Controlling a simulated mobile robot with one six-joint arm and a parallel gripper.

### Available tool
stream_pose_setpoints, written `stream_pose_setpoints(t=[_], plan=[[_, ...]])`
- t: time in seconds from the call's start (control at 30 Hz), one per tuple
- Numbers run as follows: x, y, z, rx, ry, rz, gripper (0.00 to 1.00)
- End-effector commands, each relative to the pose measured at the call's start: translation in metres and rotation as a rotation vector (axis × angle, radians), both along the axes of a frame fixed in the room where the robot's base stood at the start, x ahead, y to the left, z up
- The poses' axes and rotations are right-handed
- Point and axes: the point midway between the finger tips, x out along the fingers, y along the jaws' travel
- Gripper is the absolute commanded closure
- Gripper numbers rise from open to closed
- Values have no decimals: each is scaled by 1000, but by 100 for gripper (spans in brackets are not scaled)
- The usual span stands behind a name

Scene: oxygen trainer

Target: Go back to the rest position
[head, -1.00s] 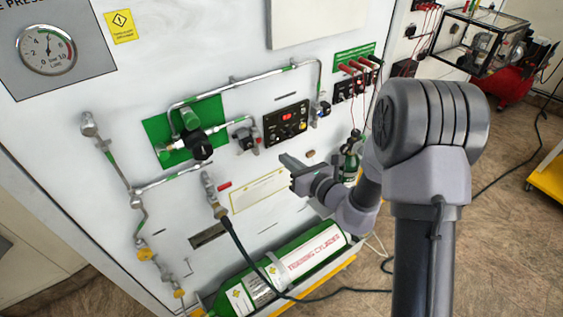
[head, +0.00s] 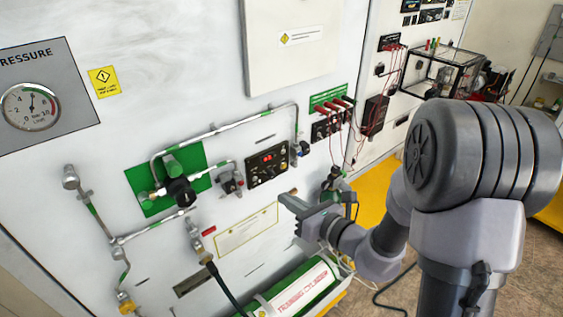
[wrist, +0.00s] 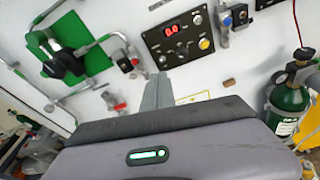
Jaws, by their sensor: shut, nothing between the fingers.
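My gripper (head: 292,202) is in front of the white oxygen trainer panel (head: 160,55), just below the black control box (head: 268,164) and to the right of the yellow-edged label (head: 246,231). Its fingers are shut and empty. In the wrist view the shut fingers (wrist: 158,90) point up at the panel, below the control box (wrist: 174,38) with its red display. The fingers seem apart from the panel, but the exact gap cannot be told. My arm covers part of the floor and the right side of the scene.
A green valve plate (head: 135,184) with pipes is left of the gripper. A green training cylinder (head: 300,290) lies below. A small green bottle (wrist: 286,105) stands at right in the wrist view. Red leads (head: 340,125) hang at upper right. A glass case (head: 440,72) stands behind.

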Motion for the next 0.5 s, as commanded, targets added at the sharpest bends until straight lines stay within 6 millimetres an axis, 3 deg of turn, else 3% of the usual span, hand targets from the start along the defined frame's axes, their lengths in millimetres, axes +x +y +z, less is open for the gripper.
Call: stream_pose_setpoints(t=[0.07, 0.17, 0.23, 0.3, 0.37, 0.4, 0.5], plan=[[-3, 5, 1, -12, -10, 23, 100], [-33, 40, 10, -118, -91, 213, 100], [-87, 76, 9, -305, -208, 468, 100], [-157, 92, -13, -601, -354, 757, 100], [-205, 81, -41, -890, -473, 960, 100], [-227, 64, -59, -1085, -542, 1066, 100], [-252, 14, -84, -1530, -670, 1231, 100]])
